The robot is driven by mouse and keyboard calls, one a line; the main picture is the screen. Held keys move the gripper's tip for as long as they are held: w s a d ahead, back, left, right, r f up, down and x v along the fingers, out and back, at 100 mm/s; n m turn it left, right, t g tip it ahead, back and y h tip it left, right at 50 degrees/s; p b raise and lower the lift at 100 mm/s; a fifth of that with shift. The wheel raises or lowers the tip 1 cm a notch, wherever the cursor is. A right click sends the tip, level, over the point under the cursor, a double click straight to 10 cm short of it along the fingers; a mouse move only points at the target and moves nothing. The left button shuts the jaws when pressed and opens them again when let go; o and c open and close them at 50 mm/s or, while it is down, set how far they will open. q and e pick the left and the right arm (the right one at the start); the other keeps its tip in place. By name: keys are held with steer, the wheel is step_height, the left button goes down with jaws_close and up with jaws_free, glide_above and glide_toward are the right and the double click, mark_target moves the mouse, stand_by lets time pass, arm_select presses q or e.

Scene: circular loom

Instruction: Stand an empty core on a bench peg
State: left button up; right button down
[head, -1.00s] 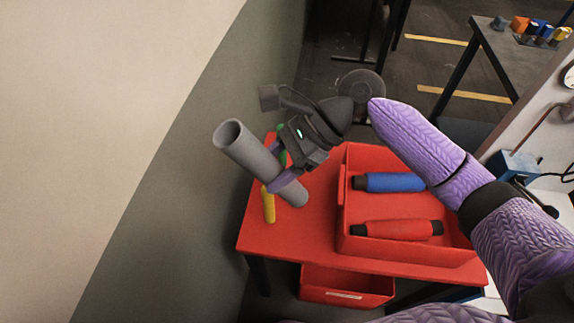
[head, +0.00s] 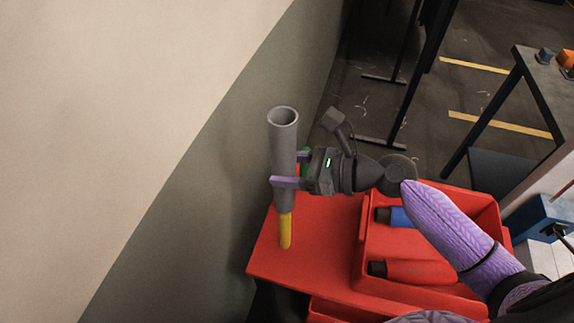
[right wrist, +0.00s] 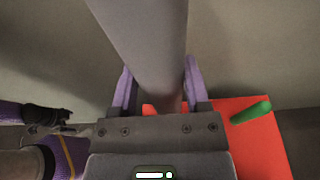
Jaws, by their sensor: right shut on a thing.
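The empty core, a plain grey tube (head: 283,135), stands close to upright in the head view with its open top showing. My right gripper (head: 289,169) is shut on its side, around the middle. A yellow bench peg (head: 285,232) shows directly below the core's lower end; I cannot tell whether its tip is inside the tube. A green peg (head: 305,160) stands behind the gripper, mostly hidden. In the right wrist view the core (right wrist: 145,45) runs between the two purple fingers, and the green peg (right wrist: 250,112) is to the right.
The red bench (head: 300,265) stands close to the wall. A red bin (head: 365,245) on its right side holds a blue spool (head: 398,217) and a red spool (head: 410,271). Another red bin (head: 335,312) sits below at the front.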

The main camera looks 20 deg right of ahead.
steer(key=shift+f+b, duration=0.5)
steer(key=shift+f, duration=0.15)
steer(key=shift+p, duration=0.45)
arm_select(q)
steer(key=shift+a+f, duration=0.15)
steer(key=shift+f, duration=0.3)
steer(key=shift+d+f, duration=0.1)
steer(key=shift+d, duration=0.2)
arm_select(e)
steer(key=shift+f, duration=0.1)
steer(key=shift+f, duration=0.15)
